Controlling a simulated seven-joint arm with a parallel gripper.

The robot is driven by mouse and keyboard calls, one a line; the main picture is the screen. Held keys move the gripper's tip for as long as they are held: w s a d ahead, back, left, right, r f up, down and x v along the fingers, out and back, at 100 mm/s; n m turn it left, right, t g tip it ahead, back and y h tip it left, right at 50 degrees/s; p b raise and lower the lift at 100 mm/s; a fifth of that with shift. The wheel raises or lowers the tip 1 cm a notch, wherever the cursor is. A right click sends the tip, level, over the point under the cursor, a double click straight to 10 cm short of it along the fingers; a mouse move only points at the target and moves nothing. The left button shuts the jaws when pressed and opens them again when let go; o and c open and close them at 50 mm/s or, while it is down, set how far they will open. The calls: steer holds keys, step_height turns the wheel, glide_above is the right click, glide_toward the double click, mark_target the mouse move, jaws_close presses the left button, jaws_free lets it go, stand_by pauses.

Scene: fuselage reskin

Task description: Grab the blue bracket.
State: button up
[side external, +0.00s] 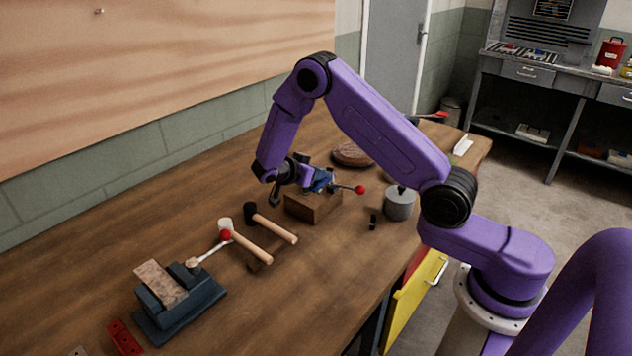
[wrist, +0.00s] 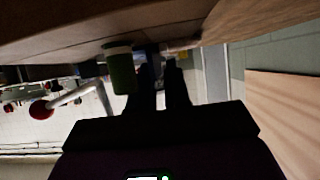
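A small blue piece (side external: 319,181), which looks like the blue bracket, sits on top of a wooden block (side external: 312,205) near the middle of the workbench. A lever with a red knob (side external: 360,190) sticks out to its right. My gripper (side external: 275,194) is in the air just left of the block, and part of my wrist overlaps the area beside the blue piece. In the wrist view my two dark fingers (wrist: 162,88) stand apart with a narrow gap and nothing clearly held. I cannot make out the blue bracket in the wrist view.
Two mallets (side external: 272,228) lie left of the block. A dark vise (side external: 185,305) with a red-knobbed lever is at front left. A grey pot (side external: 399,203) and a round brown disc (side external: 352,154) are right and behind. In the wrist view a green cylinder (wrist: 122,72) is close beside the fingers.

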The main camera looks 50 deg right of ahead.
jaws_close()
steer(key=shift+r, duration=0.1)
